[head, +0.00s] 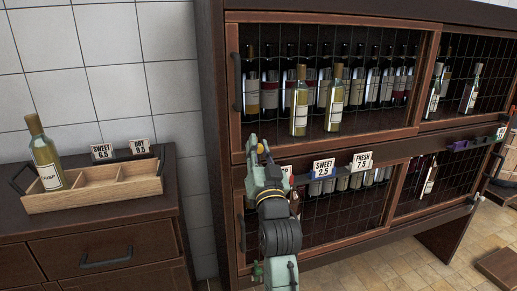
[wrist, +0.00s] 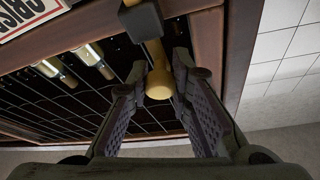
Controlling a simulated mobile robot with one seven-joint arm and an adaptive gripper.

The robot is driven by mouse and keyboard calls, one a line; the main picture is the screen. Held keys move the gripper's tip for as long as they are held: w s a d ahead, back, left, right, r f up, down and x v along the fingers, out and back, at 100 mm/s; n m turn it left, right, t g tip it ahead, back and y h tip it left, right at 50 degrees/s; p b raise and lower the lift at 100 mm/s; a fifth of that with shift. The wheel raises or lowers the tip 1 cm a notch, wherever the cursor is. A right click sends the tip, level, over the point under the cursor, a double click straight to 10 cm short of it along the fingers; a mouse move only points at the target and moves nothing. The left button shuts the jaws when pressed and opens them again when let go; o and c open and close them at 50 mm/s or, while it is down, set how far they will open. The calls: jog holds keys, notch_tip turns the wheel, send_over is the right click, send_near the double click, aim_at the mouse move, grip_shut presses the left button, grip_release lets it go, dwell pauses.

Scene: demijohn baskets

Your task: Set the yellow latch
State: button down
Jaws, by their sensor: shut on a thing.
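The yellow latch (wrist: 158,84) shows in the wrist view as a short yellow bar with a rounded end, coming out of a dark block (wrist: 142,21). My gripper (wrist: 158,82) has one finger on each side of the bar and is shut on it. In the head view my gripper (head: 257,151) is at the left part of the rack's middle rail, just below the upper compartment. A little yellow (head: 260,148) shows between its fingers there. My fingers and arm hide most of the latch and the rail behind it.
The wooden rack (head: 232,150) holds many bottles behind wire grids. Signs reading SWEET (head: 324,168) and FRESH (head: 363,162) stand out from its middle rail. At left, a wooden tray (head: 115,193) with one bottle (head: 44,155) sits on a dark cabinet.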

dwell(0.4)
notch_tip(320, 180, up, 4)
jog(key=shift+f+p, duration=0.15)
jog(key=shift+p, duration=1.05)
jog(key=c, duration=1.4)
grip_release()
jog(key=shift+f, duration=0.1)
jog(key=shift+s+f, duration=0.1)
jog(key=v, duration=1.2)
